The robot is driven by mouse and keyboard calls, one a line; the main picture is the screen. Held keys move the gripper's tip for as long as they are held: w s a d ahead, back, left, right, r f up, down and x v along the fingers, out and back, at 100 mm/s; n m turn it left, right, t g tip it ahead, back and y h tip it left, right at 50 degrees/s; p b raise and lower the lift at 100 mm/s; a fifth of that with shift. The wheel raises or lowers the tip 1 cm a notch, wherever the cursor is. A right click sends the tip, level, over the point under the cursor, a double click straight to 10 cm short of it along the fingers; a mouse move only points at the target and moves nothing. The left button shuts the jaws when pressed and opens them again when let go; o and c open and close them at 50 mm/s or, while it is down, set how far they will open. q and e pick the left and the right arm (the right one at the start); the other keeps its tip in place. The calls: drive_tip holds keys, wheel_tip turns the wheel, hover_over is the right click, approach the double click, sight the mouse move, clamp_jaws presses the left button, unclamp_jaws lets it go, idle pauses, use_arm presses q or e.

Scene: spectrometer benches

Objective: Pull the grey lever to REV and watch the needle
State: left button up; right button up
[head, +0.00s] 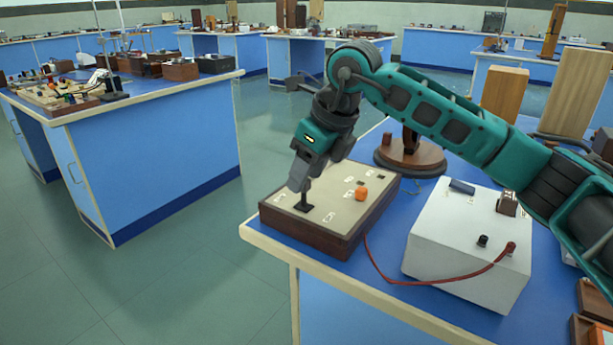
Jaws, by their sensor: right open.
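A wooden box with a cream top (345,193) sits at the near left corner of the blue bench. On its top a short dark lever (306,198) rises from a black base near the front left. My right gripper (301,184) points down at this lever, its jaws open around or right beside it; I cannot tell whether they touch. The fingers hide the lever's upper end, so its colour there is unclear. The small white labels on the top are too small to read. I cannot make out a needle. My left gripper is out of view.
An orange knob (361,193) stands on the same top, right of the lever. A red wire (400,281) runs from the box to a white instrument box (468,240). A round wooden stand (411,156) is behind. Open floor lies to the left.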

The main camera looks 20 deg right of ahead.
drive_tip(key=shift+w+f, duration=0.1)
drive_tip(key=shift+f, duration=0.2)
drive_tip(key=shift+a, duration=0.1)
drive_tip(key=shift+c, duration=0.4)
clamp_jaws()
